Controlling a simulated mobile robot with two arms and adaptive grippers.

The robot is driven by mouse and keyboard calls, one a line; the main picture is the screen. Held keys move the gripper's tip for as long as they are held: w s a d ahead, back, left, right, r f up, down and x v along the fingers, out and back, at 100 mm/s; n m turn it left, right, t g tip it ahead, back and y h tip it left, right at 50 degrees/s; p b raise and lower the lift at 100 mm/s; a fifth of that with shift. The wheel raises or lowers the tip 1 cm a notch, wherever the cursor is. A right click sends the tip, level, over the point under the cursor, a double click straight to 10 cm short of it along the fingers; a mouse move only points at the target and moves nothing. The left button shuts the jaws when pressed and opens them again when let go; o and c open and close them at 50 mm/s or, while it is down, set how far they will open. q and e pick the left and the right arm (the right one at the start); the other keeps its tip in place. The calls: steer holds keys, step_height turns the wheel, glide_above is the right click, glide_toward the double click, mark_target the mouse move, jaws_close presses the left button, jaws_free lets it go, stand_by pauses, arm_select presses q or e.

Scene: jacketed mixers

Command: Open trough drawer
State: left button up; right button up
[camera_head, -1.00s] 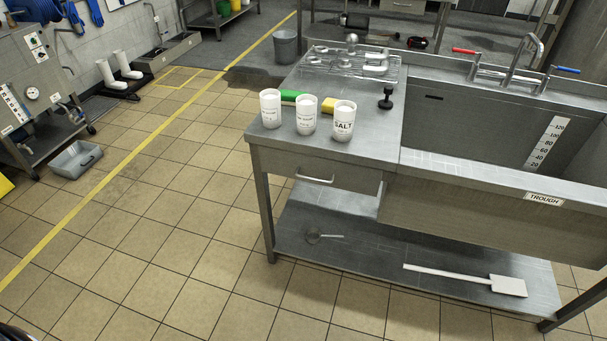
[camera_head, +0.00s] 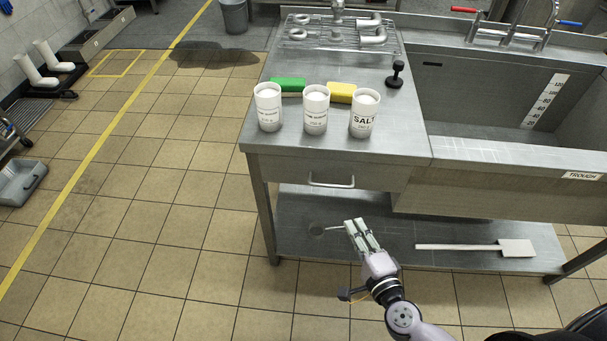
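The trough drawer (camera_head: 285,172) is a steel front under the left part of the trough bench, with a thin bar handle (camera_head: 331,182). The drawer looks shut. My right gripper (camera_head: 357,224) comes up from the bottom of the view. It is in front of the bench, below and a little right of the handle in the picture, and apart from it. My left gripper does not show.
Three white tubs (camera_head: 315,110), a green sponge (camera_head: 289,84), a yellow sponge (camera_head: 341,92) and a black stopper (camera_head: 395,75) stand on the worktop (camera_head: 260,130). The trough basin (camera_head: 490,105) is at right. A white paddle (camera_head: 515,248) lies on the lower shelf.

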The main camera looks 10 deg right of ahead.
glide_toward(331, 185)
steer(key=x, duration=1)
steer(key=shift+s+f+b, duration=0.1)
steer(key=shift+f+b, duration=0.2)
steer(key=shift+w, duration=0.2)
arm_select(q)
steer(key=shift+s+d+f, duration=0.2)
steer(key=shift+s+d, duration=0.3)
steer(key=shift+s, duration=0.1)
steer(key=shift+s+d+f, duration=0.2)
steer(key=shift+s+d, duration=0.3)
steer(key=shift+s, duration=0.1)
arm_select(e)
jaws_close()
